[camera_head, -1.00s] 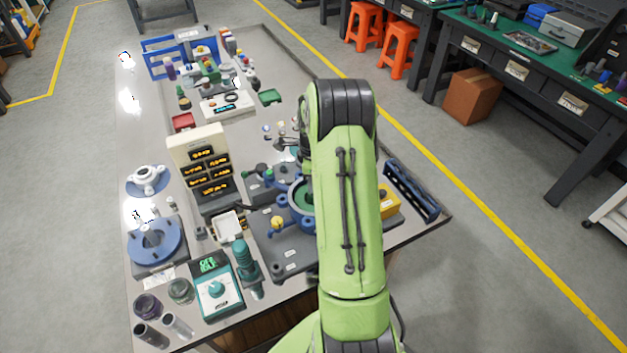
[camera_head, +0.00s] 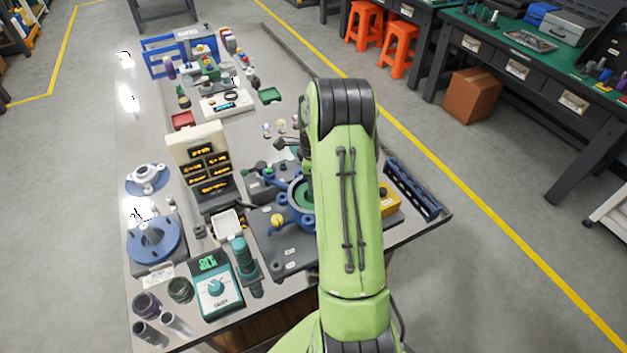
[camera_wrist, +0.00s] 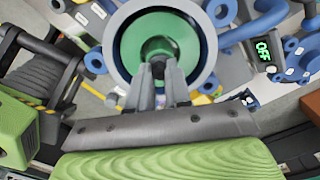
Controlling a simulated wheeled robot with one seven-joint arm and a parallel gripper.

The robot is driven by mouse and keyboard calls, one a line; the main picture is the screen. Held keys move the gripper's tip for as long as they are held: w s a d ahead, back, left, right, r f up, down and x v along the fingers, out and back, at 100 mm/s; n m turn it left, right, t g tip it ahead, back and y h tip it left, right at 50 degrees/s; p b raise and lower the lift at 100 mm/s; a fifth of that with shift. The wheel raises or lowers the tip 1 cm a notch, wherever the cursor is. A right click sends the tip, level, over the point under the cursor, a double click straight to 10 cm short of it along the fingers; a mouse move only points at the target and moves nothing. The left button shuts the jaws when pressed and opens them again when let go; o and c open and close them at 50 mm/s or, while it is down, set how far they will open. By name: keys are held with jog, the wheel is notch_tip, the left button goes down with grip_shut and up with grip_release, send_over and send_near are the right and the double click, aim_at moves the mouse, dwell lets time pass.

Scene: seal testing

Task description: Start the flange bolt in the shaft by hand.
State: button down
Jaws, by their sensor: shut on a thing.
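In the wrist view my gripper (camera_wrist: 158,72) points at a green round face with a dark round centre, the shaft end (camera_wrist: 157,46). A blue and pale ring housing (camera_wrist: 208,62) surrounds it. The two grey fingers are close together, with a small grey piece between the tips; I take it to be the flange bolt, mostly hidden by the fingers. I cannot tell whether it touches the shaft. In the head view the blue housing (camera_head: 294,190) with its green inside is partly covered by my arm, and the gripper is hidden.
A dark base plate (camera_head: 268,246) carries the housing. A display stand (camera_head: 198,165), a blue flanged fixture (camera_head: 155,243) and a teal meter (camera_head: 217,291) stand to its left. A blue rack (camera_head: 410,188) lies right of my arm. The wrist view shows a small OFF display (camera_wrist: 264,50).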

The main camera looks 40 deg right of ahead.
jog(key=shift+s+f, duration=0.1)
jog(key=shift+f, duration=0.05)
jog(key=m, duration=0.4)
jog(key=shift+a, duration=0.1)
jog(key=shift+m+b, duration=0.35)
jog(key=shift+m, duration=0.05)
jog(key=m, duration=0.3)
jog(key=shift+f, duration=0.1)
